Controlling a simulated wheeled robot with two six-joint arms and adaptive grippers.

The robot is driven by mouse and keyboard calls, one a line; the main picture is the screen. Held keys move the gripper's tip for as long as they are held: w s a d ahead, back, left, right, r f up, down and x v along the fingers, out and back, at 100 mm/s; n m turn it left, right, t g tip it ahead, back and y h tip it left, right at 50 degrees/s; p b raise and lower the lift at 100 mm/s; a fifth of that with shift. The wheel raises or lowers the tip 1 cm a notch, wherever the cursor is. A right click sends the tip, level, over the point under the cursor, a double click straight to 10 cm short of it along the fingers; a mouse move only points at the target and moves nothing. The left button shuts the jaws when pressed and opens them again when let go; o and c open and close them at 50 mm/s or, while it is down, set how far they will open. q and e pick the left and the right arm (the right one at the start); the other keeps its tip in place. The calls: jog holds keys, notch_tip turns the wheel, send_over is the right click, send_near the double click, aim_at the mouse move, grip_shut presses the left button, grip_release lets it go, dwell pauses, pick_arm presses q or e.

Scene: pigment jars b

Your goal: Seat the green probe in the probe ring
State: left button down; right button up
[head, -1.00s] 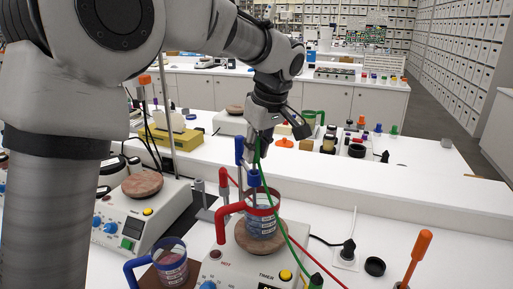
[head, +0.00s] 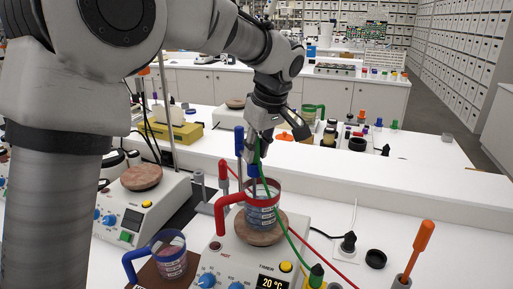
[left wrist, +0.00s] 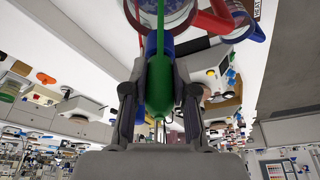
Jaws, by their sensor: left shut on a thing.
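My left gripper (head: 256,148) is over the hotplate and shut on the green probe. In the left wrist view the probe's rounded green handle (left wrist: 186,92) lies between the fingers (left wrist: 168,92). A blue ring-like holder (head: 253,171), which may be the probe ring, is just below the fingers, above the red-rimmed beaker (head: 263,215). A blue part (left wrist: 154,50) shows right beside the green handle in the wrist view. The probe's lower end is hidden. My right gripper is out of view.
The beaker with a red handle stands on the hotplate (head: 270,257). A red probe (head: 223,175) and a blue post (head: 239,141) stand close left of the gripper. A blue-handled beaker (head: 171,262) is at lower left, an orange-handled tool (head: 421,240) at right.

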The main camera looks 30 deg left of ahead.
pick_arm(q)
jog(key=shift+f, duration=0.15)
jog(key=c, duration=0.8)
grip_release()
jog(key=shift+c, duration=0.2)
jog(key=w+v, duration=0.1)
jog(key=v, duration=1.1)
jog(key=shift+s, duration=0.45)
